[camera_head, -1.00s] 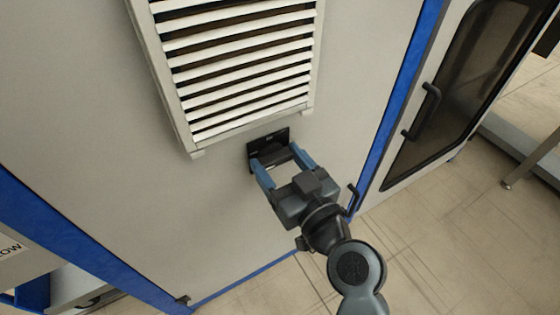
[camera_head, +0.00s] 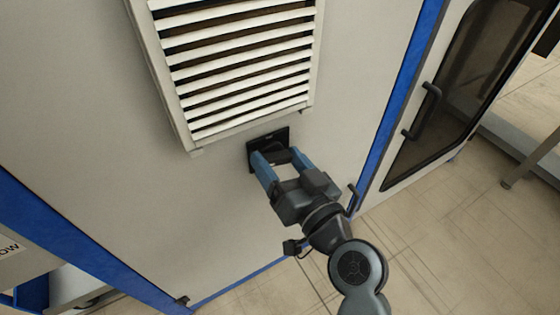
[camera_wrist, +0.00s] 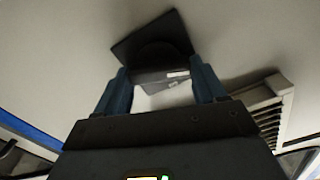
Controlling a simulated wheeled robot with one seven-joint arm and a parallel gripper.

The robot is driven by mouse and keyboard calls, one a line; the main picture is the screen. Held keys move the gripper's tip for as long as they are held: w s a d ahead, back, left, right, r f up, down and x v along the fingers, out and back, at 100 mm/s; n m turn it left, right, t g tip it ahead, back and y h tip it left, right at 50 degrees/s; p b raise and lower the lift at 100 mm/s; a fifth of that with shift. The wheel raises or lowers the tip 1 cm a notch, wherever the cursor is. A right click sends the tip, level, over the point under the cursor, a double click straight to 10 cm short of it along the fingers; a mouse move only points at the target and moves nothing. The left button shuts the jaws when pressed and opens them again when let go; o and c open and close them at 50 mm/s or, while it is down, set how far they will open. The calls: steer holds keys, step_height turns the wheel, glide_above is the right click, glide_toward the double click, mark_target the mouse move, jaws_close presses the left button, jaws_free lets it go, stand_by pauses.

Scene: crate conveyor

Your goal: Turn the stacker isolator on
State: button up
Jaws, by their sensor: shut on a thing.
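The isolator is a black square plate (camera_head: 254,142) on the pale cabinet panel, just below the louvred vent. In the wrist view the plate (camera_wrist: 130,44) looks tilted, with a dark knob (camera_wrist: 158,74) standing out from it and a small white mark on the knob. My gripper (camera_head: 279,157) is at the plate, its two blue fingers on either side of the knob. In the wrist view my gripper (camera_wrist: 165,85) is shut on the knob. The fingers and wrist hide part of the knob and plate in the head view.
The louvred vent (camera_head: 240,75) sticks out of the panel just above the isolator. A blue frame edge (camera_head: 392,100) and a dark-windowed door with a black handle (camera_head: 422,110) lie to the right. The panel (camera_head: 110,170) left of the isolator is bare.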

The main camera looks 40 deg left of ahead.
steer(key=m, duration=0.3)
steer(key=shift+w+m, duration=0.1)
steer(key=shift+m, duration=0.3)
steer(key=m+p, duration=0.1)
steer(key=m, duration=0.2)
steer(key=shift+d+m, duration=0.1)
steer(key=shift+m, duration=0.2)
steer(key=m+p, duration=0.1)
steer(key=m, duration=0.2)
steer(key=shift+w+f+m, duration=0.1)
steer(key=shift+m, duration=0.2)
steer(key=shift+f+m+p, duration=0.1)
steer(key=shift+m+p, duration=0.65)
steer(key=shift+m, duration=0.75)
steer(key=o, duration=1)
steer(key=shift+o, duration=0.2)
